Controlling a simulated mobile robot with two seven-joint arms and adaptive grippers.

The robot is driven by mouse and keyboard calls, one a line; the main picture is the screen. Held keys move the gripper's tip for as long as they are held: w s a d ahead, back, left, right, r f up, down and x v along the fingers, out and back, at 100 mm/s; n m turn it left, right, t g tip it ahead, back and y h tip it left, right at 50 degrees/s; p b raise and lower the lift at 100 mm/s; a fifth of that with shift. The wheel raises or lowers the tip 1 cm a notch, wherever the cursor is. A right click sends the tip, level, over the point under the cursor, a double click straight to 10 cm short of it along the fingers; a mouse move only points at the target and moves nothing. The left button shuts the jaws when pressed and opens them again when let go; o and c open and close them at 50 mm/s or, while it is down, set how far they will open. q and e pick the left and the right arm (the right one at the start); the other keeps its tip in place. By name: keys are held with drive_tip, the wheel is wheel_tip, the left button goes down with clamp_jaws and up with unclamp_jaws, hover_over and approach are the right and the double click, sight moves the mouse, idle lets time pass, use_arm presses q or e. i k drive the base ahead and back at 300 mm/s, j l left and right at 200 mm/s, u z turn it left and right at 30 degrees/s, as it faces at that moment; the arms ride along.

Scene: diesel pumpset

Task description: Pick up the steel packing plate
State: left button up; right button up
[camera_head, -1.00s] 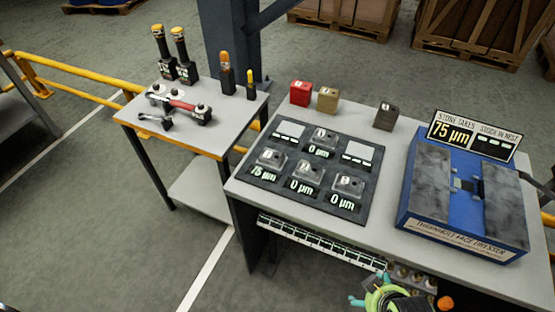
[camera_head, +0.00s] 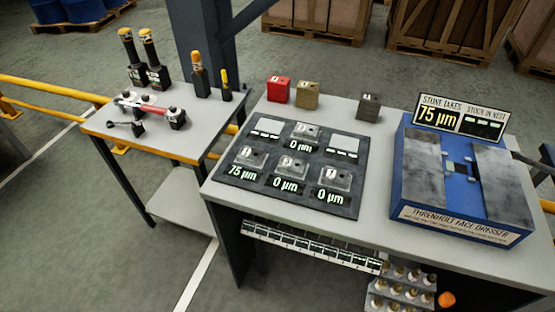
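Several small metal plates with numbered tags lie on a dark mat (camera_head: 318,157) on the bench. They include a front left plate (camera_head: 250,156) above a "75 µm" label, a front middle plate (camera_head: 292,167), a front right plate (camera_head: 336,178) and a back plate (camera_head: 305,132), the last three by "0 µm" labels. A dark grey tagged block (camera_head: 368,107) stands behind the mat. I cannot tell which of these is the steel packing plate. Neither of my grippers is in view.
A blue face dresser (camera_head: 461,186) with a "75 µm" sign (camera_head: 460,116) stands on the right of the bench (camera_head: 375,190). Red (camera_head: 279,90) and brass-coloured (camera_head: 307,95) blocks stand at the back. A side table (camera_head: 190,140) holds tools. Bottles (camera_head: 400,287) sit low in front.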

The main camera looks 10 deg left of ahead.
sight(249, 155)
drive_tip(key=j+z, duration=0.1)
drive_tip(key=z, duration=0.35)
drive_tip(key=j+z, duration=0.1)
drive_tip(key=z, duration=0.3)
drive_tip(key=j+z, duration=0.1)
drive_tip(key=z, duration=0.35)
drive_tip(key=j+z, duration=0.1)
drive_tip(key=z, duration=0.3)
drive_tip(key=k+j+z, duration=0.15)
drive_tip(key=j+z, duration=0.2)
drive_tip(key=j, duration=0.2)
drive_tip(key=k+j+z, duration=0.35)
drive_tip(key=j, duration=0.2)
drive_tip(key=k+j+z, duration=0.2)
drive_tip(key=j+z, duration=0.2)
drive_tip(key=k+j+z, duration=0.35)
drive_tip(key=j, duration=0.1)
